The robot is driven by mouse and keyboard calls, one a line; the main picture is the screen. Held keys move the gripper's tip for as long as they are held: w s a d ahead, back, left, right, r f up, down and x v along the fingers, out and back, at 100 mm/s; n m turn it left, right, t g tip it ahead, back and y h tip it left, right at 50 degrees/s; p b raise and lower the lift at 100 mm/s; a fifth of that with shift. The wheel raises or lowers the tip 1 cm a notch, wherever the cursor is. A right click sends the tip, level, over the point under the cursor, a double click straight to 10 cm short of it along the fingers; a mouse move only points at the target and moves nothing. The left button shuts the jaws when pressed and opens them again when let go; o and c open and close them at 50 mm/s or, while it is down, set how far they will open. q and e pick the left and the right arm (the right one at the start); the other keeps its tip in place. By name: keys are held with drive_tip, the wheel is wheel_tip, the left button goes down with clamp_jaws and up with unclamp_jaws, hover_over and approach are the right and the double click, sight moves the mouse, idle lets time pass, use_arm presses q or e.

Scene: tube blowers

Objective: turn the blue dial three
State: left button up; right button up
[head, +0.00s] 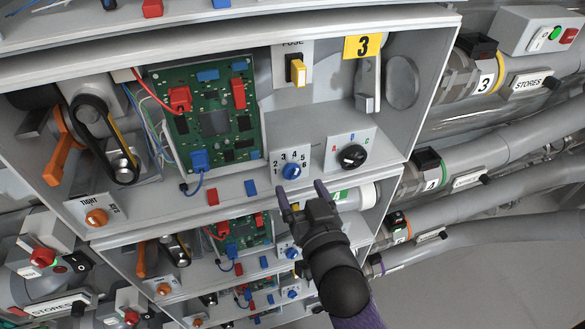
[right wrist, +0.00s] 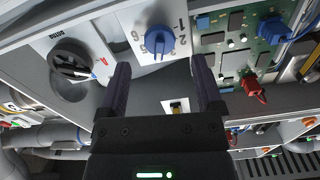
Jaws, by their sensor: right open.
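In the right wrist view the plate appears upside down. The blue dial (right wrist: 157,44) lies beyond and between the two fingers of my right gripper (right wrist: 160,64), and no contact shows. My left gripper is not in view.
A black A-B-C dial (head: 352,156) is close right of the blue dial. A green circuit board (head: 215,120) with red and blue plugs stands left, and a yellow fuse handle (head: 297,71) above. Similar bays lie below. Thick grey pipes (head: 520,135) run along the right.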

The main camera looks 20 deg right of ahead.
sight(294, 177)
drive_tip(key=shift+w, duration=1.9)
clamp_jaws()
